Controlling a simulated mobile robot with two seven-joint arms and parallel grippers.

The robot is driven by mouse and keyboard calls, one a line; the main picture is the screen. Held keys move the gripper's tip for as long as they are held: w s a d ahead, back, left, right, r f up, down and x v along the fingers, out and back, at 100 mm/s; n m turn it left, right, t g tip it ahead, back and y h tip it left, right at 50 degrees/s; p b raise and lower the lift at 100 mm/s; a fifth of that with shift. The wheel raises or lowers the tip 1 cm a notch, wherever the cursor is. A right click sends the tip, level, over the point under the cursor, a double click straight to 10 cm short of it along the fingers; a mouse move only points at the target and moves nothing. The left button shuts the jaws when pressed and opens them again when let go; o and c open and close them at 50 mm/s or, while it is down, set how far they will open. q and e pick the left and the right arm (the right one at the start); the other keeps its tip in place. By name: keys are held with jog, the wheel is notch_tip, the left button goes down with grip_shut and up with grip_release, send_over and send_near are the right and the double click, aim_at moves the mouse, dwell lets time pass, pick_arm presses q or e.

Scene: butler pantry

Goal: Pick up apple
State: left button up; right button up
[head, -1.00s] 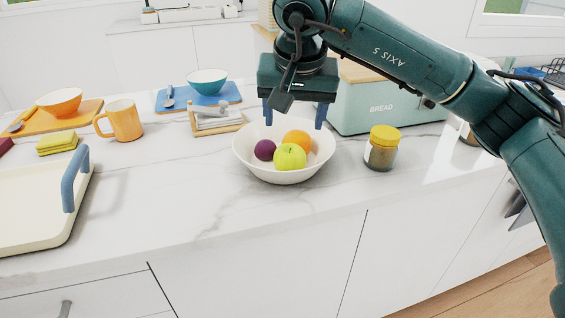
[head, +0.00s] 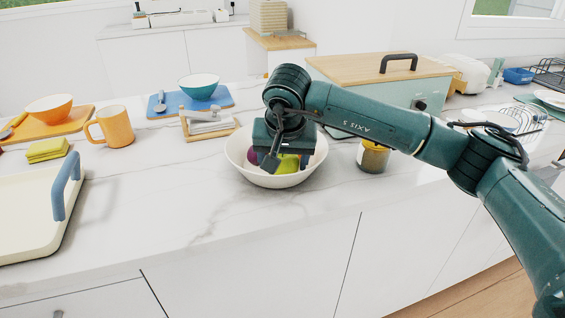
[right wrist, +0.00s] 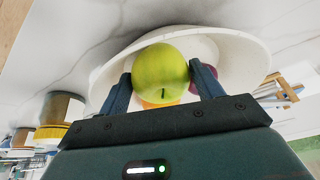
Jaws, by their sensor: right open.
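The green apple (head: 287,164) lies in a white bowl (head: 240,169) on the marble counter, partly hidden by my right gripper in the head view. In the right wrist view the apple (right wrist: 161,73) shows between the two fingers, in front of the white bowl (right wrist: 110,73). My right gripper (right wrist: 163,80) is open, its fingers on either side of the apple. In the head view the right gripper (head: 284,160) is down at the bowl. A purple fruit (head: 256,158) lies beside the apple; an orange fruit (right wrist: 160,104) is mostly hidden. My left gripper is out of view.
A jar (head: 373,158) stands just right of the bowl, under my right forearm. A bread box (head: 400,95) stands behind. A napkin holder (head: 207,124) and orange mug (head: 116,127) stand to the left. The counter in front of the bowl is clear.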

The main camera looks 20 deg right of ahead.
jog(key=shift+w+f, duration=0.1)
jog(key=shift+f, duration=0.2)
jog(key=shift+c, duration=0.5)
jog(key=shift+r, duration=0.1)
jog(key=c, duration=0.6)
jog(key=shift+c, duration=0.2)
